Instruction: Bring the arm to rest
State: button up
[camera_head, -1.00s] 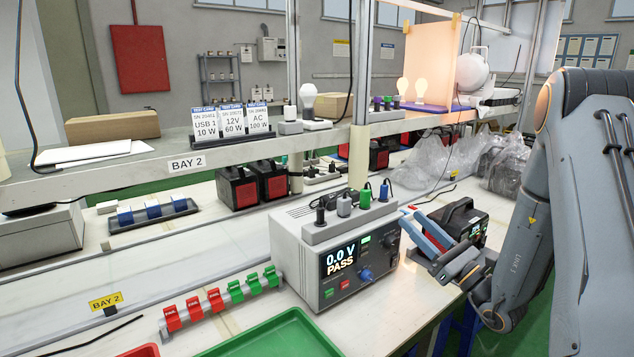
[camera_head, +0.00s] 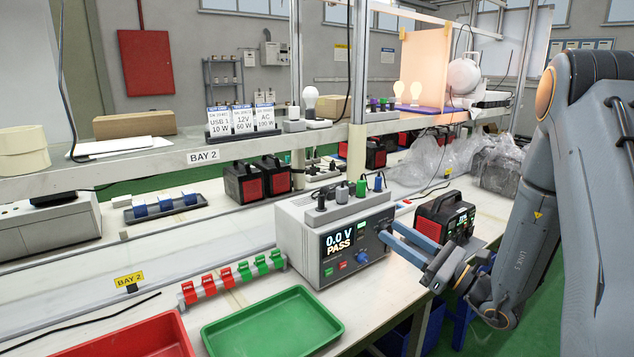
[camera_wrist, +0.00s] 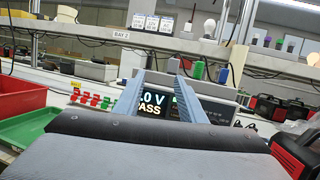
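My arm comes in from the right edge of the head view. My gripper (camera_head: 388,231) points left, beside the right side of the grey tester box (camera_head: 335,250), whose screen reads 0.0 V PASS. In the head view I cannot tell whether the fingers touch the box. In the wrist view my gripper (camera_wrist: 160,80) has two blue fingers apart with nothing held between them. The tester's screen (camera_wrist: 153,103) shows through the gap.
A black and red power unit (camera_head: 446,218) stands behind my gripper. A green tray (camera_head: 272,325) and a red tray (camera_head: 130,338) lie at the bench front. A rack of red and green clips (camera_head: 232,277) lies left of the tester. A shelf (camera_head: 160,154) runs above the bench.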

jog(key=s+a+f+n+g+h, duration=0.1)
jog(key=s+a+f+n+g, duration=0.1)
jog(key=s+a+n+g, duration=0.45)
jog(key=s+a+f+n+g, duration=0.2)
jog(key=s+a+n+g, duration=0.2)
jog(key=s+a+g, duration=0.4)
jog(key=s+d+f+n+g+h, duration=0.1)
jog(key=s+d+f+n+h, duration=0.3)
jog(key=s, duration=0.3)
jog(key=s+d+f+n+g+h, duration=0.1)
jog(key=s+d+n+g+h, duration=0.1)
jog(key=s+d+n+h, duration=0.25)
jog(key=d+r+n+t+h, duration=0.1)
jog(key=d+n+t+h, duration=0.3)
jog(key=d+n+h, duration=0.2)
jog(key=shift+w+n, duration=0.4)
jog(key=shift+d, duration=0.1)
